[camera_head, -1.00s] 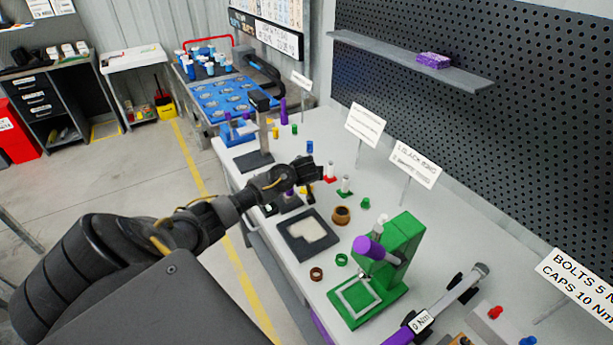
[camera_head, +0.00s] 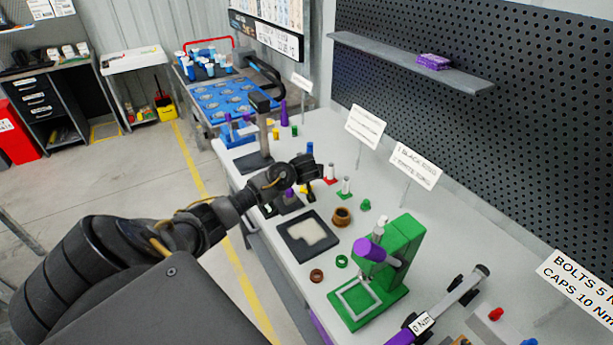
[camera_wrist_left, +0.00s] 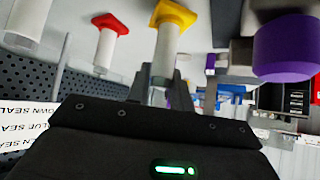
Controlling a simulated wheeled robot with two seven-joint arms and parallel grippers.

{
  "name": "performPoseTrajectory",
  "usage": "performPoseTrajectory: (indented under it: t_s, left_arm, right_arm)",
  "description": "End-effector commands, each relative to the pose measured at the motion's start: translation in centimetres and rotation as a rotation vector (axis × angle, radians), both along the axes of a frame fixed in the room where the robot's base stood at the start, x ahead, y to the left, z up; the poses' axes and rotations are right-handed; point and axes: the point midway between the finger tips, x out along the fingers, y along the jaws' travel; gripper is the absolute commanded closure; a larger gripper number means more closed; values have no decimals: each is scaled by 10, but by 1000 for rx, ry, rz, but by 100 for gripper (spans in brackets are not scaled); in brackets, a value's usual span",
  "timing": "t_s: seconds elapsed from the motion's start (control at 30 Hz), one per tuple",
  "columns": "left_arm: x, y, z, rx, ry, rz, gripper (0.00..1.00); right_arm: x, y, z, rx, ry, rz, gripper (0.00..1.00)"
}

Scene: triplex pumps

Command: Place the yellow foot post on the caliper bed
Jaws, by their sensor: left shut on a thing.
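My left gripper (camera_head: 307,178) is over the bench, between the dark device and the red and green foot posts. In the left wrist view its fingers (camera_wrist_left: 160,88) are shut on the white shaft of the yellow foot post (camera_wrist_left: 167,45). The yellow foot is at the far end from the gripper. In the head view only a little yellow shows below the gripper. A low dark device with a purple knob (camera_head: 289,193), seemingly the caliper, sits just left of the gripper; the knob looms at right in the wrist view (camera_wrist_left: 285,48). The bed itself is mostly hidden.
A red foot post (camera_head: 331,173) and a green foot post (camera_head: 346,187) stand right of the gripper. A dark tray (camera_head: 292,244), a brown ring (camera_head: 342,215) and a green press (camera_head: 395,255) are nearer. A dark column stand (camera_head: 262,140) rises behind.

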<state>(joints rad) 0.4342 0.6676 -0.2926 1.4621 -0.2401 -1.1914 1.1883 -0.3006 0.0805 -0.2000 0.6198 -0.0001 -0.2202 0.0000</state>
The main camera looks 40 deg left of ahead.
Motion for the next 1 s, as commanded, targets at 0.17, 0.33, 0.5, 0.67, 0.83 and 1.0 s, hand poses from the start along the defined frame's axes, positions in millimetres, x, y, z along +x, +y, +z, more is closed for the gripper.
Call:
performPoseTrajectory:
  t_s: [0.17, 0.33, 0.5, 0.67, 0.83, 1.0]
  left_arm:
    - [-9, -1, 31, -5, -5, -2, 100]
    - [-40, 0, 68, -7, -6, 0, 100]
    - [-69, 2, 87, -5, -4, 0, 100]
    - [-98, 4, 100, -5, -3, 3, 100]
    - [-123, 5, 112, -4, -4, 3, 100]
    - [-137, 6, 118, -1, -2, 1, 100]
  right_arm:
    - [0, 0, 1, 0, -1, 0, 64]
    - [2, 0, 8, -1, -2, 0, 64]
    - [2, 0, 11, -1, -2, 0, 64]
    - [2, 0, 15, -1, -2, 0, 64]
    - [2, 0, 21, -1, -2, 0, 64]
    - [1, 0, 23, 0, -2, 0, 64]
